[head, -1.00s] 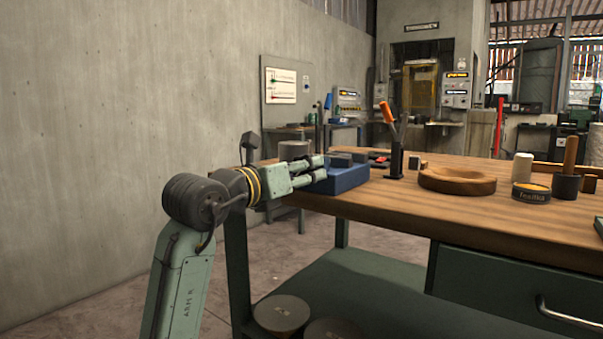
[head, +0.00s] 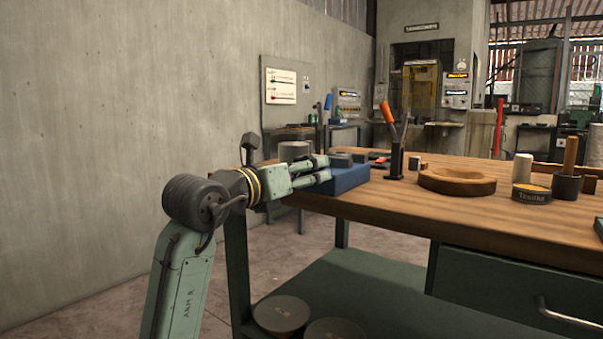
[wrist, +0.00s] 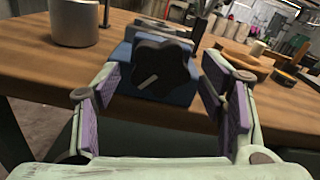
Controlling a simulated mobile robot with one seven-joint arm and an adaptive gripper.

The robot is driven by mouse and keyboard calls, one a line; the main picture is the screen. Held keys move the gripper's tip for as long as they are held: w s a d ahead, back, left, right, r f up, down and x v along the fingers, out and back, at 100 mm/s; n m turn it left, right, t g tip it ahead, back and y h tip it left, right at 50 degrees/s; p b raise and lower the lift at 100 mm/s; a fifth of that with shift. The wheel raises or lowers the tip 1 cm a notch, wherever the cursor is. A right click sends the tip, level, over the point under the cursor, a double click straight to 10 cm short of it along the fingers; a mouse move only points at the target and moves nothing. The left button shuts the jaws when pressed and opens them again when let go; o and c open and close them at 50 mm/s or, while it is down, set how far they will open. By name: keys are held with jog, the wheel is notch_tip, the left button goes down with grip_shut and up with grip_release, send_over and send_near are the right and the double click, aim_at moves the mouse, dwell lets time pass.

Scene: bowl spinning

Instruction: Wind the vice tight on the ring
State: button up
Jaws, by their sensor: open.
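The blue vice (head: 350,179) sits on the left end of the wooden bench, with grey jaws (head: 345,160) on top. In the wrist view its dark lobed knob (wrist: 150,62) faces me, with a pale line pointing down and left. My gripper (head: 328,168) is open at the vice's near left side. In the wrist view the fingers of my gripper (wrist: 160,78) stand apart, one on each side of the knob, with gaps between pads and knob. I cannot make out the ring; the knob and my fingers hide much of the vice.
A grey cylinder (wrist: 74,22) stands left of the vice. An orange-handled lever (head: 388,112) stands close on the right. Further right are a wooden bowl (head: 457,180), a round labelled tin (head: 531,194) and a dark cup (head: 566,187). The bench front is clear.

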jog(key=v, duration=1.2)
